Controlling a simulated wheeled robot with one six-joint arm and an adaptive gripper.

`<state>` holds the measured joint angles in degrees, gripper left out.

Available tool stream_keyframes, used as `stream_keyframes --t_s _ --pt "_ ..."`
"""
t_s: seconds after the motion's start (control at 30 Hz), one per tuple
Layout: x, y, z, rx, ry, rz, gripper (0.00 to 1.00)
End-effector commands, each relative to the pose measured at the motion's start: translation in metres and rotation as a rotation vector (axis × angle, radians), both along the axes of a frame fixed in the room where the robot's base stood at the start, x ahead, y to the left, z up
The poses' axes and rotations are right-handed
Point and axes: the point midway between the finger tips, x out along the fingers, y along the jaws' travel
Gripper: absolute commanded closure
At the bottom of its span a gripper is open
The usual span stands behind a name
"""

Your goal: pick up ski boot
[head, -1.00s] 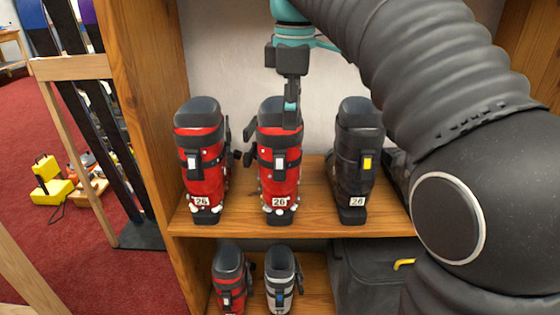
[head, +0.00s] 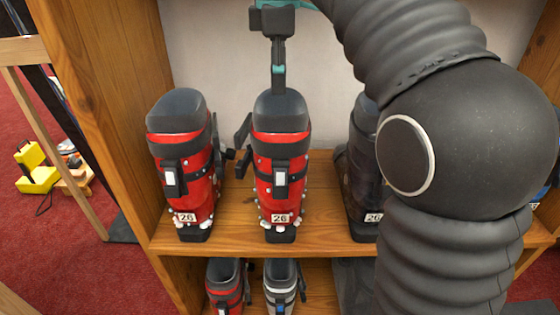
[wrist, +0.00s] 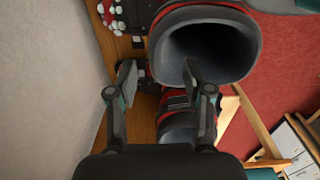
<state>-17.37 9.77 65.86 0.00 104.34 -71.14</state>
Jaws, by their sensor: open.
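Two upright red-and-black ski boots stand on the upper shelf, a left one (head: 184,160) and a middle one (head: 281,160), each labelled 26. A black boot (head: 362,205) to their right is partly hidden by my arm. My gripper (head: 279,88) is open at the top of the middle boot. In the wrist view my gripper (wrist: 160,72) has its right finger overlapping a large dark boot opening (wrist: 208,48) and its left finger outside the cuff edge. Contact cannot be told.
The wooden shelf (head: 232,215) has a pale back wall (head: 210,50) close behind and a side panel (head: 110,80) at left. Smaller red (head: 226,285) and grey (head: 281,285) boots stand below. A yellow object (head: 37,175) lies on the red floor.

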Motion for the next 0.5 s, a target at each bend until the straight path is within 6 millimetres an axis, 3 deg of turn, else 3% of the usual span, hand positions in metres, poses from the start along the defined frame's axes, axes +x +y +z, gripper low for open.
stream_keyframes --t_s 0.5 --pt "0.004 -0.005 -0.061 0.0 0.001 -0.011 0.49"
